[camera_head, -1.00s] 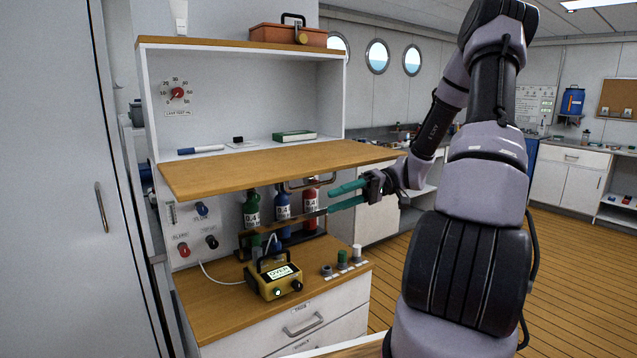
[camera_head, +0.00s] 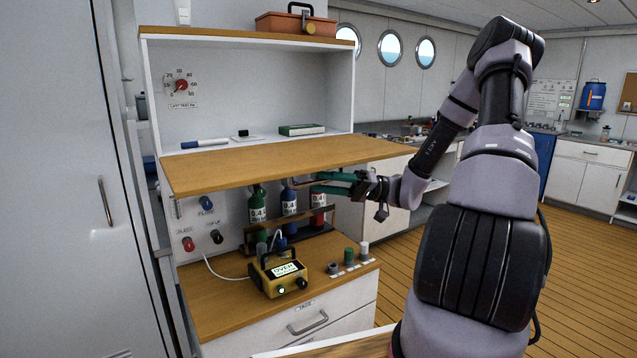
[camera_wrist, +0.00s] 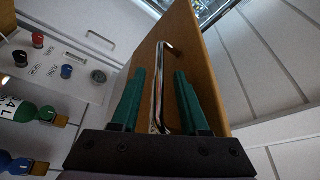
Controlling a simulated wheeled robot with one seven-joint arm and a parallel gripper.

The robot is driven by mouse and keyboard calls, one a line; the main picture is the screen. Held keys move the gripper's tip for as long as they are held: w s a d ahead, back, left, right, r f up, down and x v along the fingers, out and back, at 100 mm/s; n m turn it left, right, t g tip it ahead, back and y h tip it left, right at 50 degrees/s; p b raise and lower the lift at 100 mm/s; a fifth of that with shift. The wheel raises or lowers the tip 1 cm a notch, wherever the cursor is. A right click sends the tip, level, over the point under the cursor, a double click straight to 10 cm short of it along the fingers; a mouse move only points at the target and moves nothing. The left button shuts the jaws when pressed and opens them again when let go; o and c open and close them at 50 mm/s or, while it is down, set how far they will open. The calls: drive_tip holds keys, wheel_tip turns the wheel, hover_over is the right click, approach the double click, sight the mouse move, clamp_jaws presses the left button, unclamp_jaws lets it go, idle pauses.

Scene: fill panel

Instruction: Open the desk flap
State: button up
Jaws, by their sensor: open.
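The desk flap (camera_head: 280,164) is a wooden board standing out roughly level from the white cabinet, below the open shelf. In the wrist view the flap (camera_wrist: 212,75) shows its brown face with a metal bar handle (camera_wrist: 158,90). My gripper (camera_head: 322,183) is just under the flap's front right part, with green fingers. In the wrist view my gripper (camera_wrist: 160,74) is open, and the handle lies between its two fingers. I cannot tell whether either finger touches it. In the head view the handle is mostly hidden by the fingers and flap.
Below the flap stand several bottles (camera_head: 289,205) in a rack, a yellow meter (camera_head: 279,275) and small knobs (camera_head: 349,256) on the lower wooden top. A red toolbox (camera_head: 297,22) sits on the cabinet. Open floor (camera_head: 590,260) lies to the right.

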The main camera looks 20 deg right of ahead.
drive_tip(key=shift+x, duration=0.85)
clamp_jaws()
idle(0.8)
